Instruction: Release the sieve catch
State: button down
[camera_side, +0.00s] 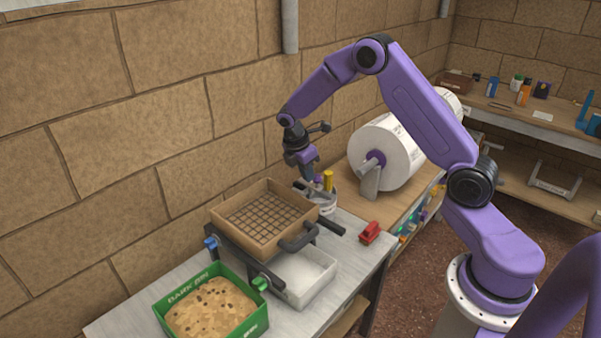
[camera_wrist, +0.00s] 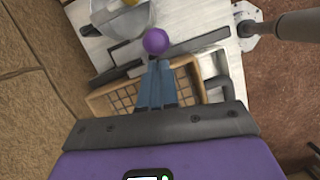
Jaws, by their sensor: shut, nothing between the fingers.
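The sieve (camera_side: 262,232), a wooden tray with a dark grid, sits on a dark frame on the bench. It also shows in the wrist view (camera_wrist: 104,101), partly behind my fingers. A blue knob (camera_side: 210,243) is at the frame's left end and a green one (camera_side: 262,284) at its front. I cannot tell which part is the catch. A dark curved handle (camera_side: 298,238) is on the sieve's right side. My gripper (camera_side: 312,179) is shut and empty, above the bench behind the sieve. A purple ball (camera_wrist: 155,41) appears just beyond its fingertips; contact is unclear.
A grey container (camera_side: 325,199) with a yellow stick (camera_side: 328,179) stands close to my gripper. A white tray (camera_side: 308,276) is below the sieve, and a green bark bin (camera_side: 255,325) at front left. A red object (camera_side: 370,232) lies to the right. A large paper roll (camera_side: 395,148) stands behind.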

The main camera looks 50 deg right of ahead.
jog(key=shift+s+d+n, duration=0.25)
jog(key=shift+d+n, duration=0.2)
jog(key=shift+n, duration=0.25)
dwell(0.5)
jog(key=shift+s+d+n+t, duration=0.25)
jog(key=shift+d+n+t, duration=0.3)
jog(key=shift+n, duration=0.55)
jog(key=d+n, duration=0.1)
jog(key=d+n+t, duration=0.1)
jog(key=n, duration=0.1)
jog(key=shift+s+n, duration=0.1)
jog(key=shift+n, duration=0.2)
jog(key=d+n, duration=0.1)
jog(key=n, duration=0.1)
jog(key=w+d+n+t+y, duration=0.1)
jog(key=d+n, duration=0.1)
jog(key=shift+n, duration=0.4)
jog(key=shift+w+d, duration=0.1)
jog(key=shift+d, duration=0.05)
jog(key=s+a+r, duration=0.4)
jog(key=s+r, duration=0.1)
jog(key=r, duration=0.5)
jog(key=shift+s+r, duration=0.15)
jog(key=shift+s, duration=0.1)
